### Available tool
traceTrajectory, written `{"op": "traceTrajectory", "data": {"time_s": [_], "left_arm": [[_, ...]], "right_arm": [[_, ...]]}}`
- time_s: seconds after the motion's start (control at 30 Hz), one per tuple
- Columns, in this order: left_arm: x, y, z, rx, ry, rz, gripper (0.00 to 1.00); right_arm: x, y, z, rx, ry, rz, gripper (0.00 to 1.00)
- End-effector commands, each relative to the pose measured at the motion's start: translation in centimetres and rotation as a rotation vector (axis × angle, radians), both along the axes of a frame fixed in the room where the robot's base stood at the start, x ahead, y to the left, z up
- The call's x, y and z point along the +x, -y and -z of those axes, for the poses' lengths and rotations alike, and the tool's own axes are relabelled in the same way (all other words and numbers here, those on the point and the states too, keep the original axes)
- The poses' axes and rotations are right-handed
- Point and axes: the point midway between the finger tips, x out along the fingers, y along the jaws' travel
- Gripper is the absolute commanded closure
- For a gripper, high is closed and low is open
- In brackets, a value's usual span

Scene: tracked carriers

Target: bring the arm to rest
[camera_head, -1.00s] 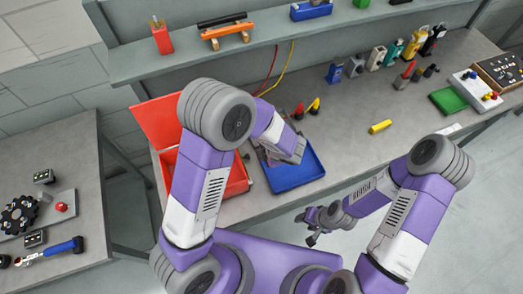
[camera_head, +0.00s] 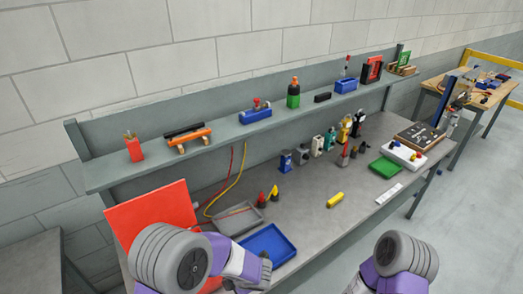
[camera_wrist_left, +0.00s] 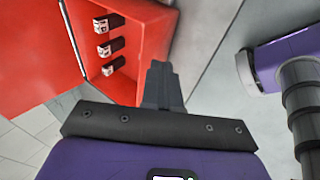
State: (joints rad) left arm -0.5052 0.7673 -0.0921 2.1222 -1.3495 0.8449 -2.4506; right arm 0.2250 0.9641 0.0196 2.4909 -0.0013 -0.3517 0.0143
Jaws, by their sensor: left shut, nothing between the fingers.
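My left gripper (camera_wrist_left: 163,85) shows in the left wrist view with its dark fingers together and nothing held. It is beside the edge of an open red box (camera_wrist_left: 150,35), which holds several dark pieces with red and white ends. In the head view, my left arm comes in at the bottom and covers much of the box; its raised red lid (camera_head: 150,215) shows. The arm's grey wrist part is in front of the lower edge of a blue tray (camera_head: 268,245). The left fingertips cannot be made out there. Only my right arm's elbow shows, so its gripper is out of frame.
A grey tray (camera_head: 235,218) lies behind the blue tray on the workbench (camera_head: 310,222). A yellow block (camera_head: 335,200) and a green tray (camera_head: 385,168) lie further right. A shelf (camera_head: 220,131) with several items runs above. The bench front near the yellow block is clear.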

Motion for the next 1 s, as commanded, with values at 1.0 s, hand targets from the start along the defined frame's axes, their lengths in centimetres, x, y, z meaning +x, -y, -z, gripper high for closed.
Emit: {"op": "traceTrajectory", "data": {"time_s": [1.0], "left_arm": [[-16.1,3.0,22.9,-0.378,0.128,-3.052,1.00]], "right_arm": [[0.0,0.0,10.0,0.000,0.000,0.000,0.50]]}}
